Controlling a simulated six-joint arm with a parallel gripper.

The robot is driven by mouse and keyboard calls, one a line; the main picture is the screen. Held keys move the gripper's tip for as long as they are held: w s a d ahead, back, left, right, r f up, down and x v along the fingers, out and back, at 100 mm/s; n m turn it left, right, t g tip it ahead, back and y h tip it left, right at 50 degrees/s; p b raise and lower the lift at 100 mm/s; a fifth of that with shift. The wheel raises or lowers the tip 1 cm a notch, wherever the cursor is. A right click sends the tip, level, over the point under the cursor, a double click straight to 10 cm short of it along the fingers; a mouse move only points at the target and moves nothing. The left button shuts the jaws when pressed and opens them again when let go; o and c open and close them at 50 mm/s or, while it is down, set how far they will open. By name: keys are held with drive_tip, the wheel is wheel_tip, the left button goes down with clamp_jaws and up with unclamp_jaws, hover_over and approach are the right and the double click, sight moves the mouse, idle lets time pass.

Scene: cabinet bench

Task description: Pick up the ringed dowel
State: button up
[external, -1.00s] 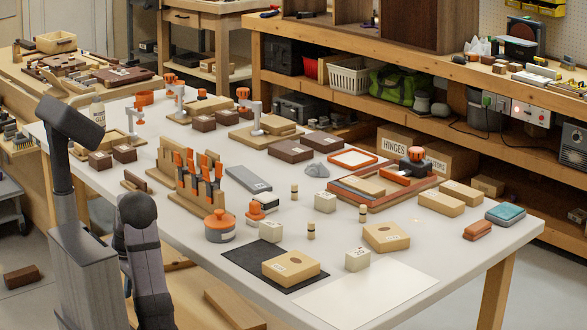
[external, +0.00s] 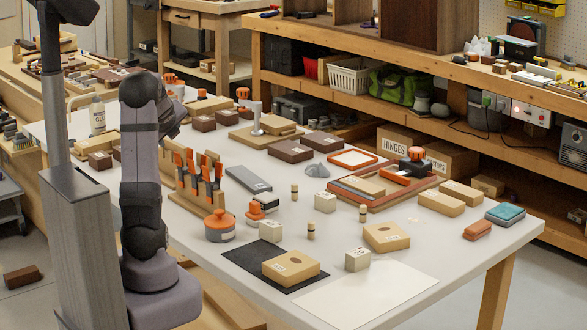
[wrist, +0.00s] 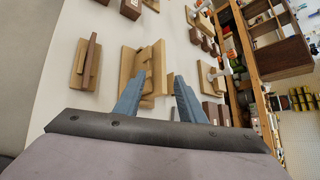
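Three small pale dowels stand upright on the white table in the external view: one at the back (external: 294,191), one in front (external: 311,231) and one to the right (external: 362,213). Dark bands show on them, but they are too small to tell which is the ringed dowel. In the wrist view my gripper (wrist: 160,78) is open, its two blue-grey fingers apart with nothing held between them. It faces wooden blocks and a board, and no dowel is clear there. My fingers cannot be made out in the external view.
Pale blocks (external: 326,202) stand close to the dowels. An orange-lidded tin (external: 219,228) and a rack of orange-handled tools (external: 200,180) lie to their left. A framed tray (external: 375,197) is behind the right dowel. The pale sheet (external: 365,292) at the front is mostly bare.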

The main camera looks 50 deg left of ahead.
drive_tip(key=w+d+r+h+p, duration=0.2)
drive_tip(key=w+d+r+p, duration=0.25)
drive_tip(key=w+d, duration=0.45)
drive_tip(key=n+g+h+p, duration=0.2)
drive_tip(key=n+h+p, duration=0.7)
drive_tip(key=n, duration=0.5)
hover_over(311, 222)
drive_tip(key=s, duration=0.2)
wheel_tip(311, 222, down, 11)
drive_tip(key=shift+a+b+x, duration=0.25)
drive_tip(key=shift+b+x, duration=0.15)
drive_tip(key=shift+x, duration=1.35)
drive_tip(key=shift+a+b+x, duration=0.2)
drive_tip(key=shift+b+x, duration=0.15)
drive_tip(key=shift+x, duration=1.35)
drive_tip(key=shift+s+f, duration=0.15)
clamp_jaws()
